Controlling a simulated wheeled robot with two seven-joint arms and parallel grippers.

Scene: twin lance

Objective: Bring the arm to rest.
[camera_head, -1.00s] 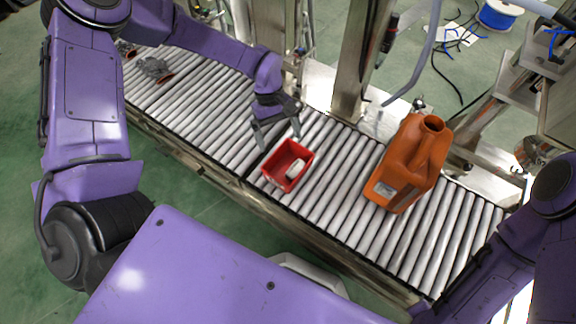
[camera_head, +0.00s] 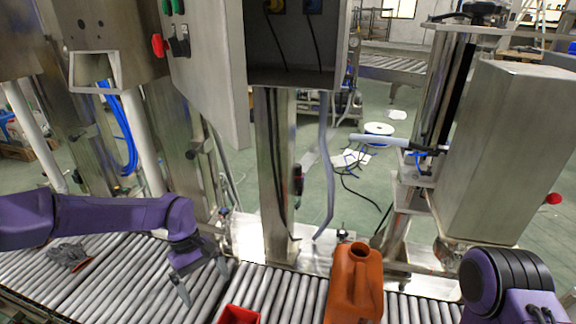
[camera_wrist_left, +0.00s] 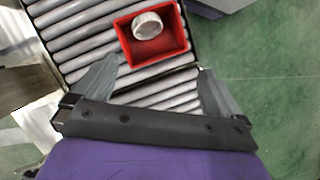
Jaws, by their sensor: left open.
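My left gripper (camera_head: 203,278) is open and empty above the roller conveyor, to the left of a red bin. In the left wrist view its two fingers (camera_wrist_left: 158,88) are spread apart, with the red bin (camera_wrist_left: 171,53) beyond them. A white round item (camera_wrist_left: 147,25) lies in the bin. In the head view only the top of the red bin (camera_head: 238,316) shows at the bottom edge. My right arm shows at the lower right, but its gripper is out of view.
An orange jug (camera_head: 355,285) stands on the conveyor (camera_head: 285,289) right of the bin. Grey parts (camera_head: 70,255) lie at its left. A steel post (camera_head: 273,180) and a control cabinet (camera_head: 205,70) rise behind the conveyor.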

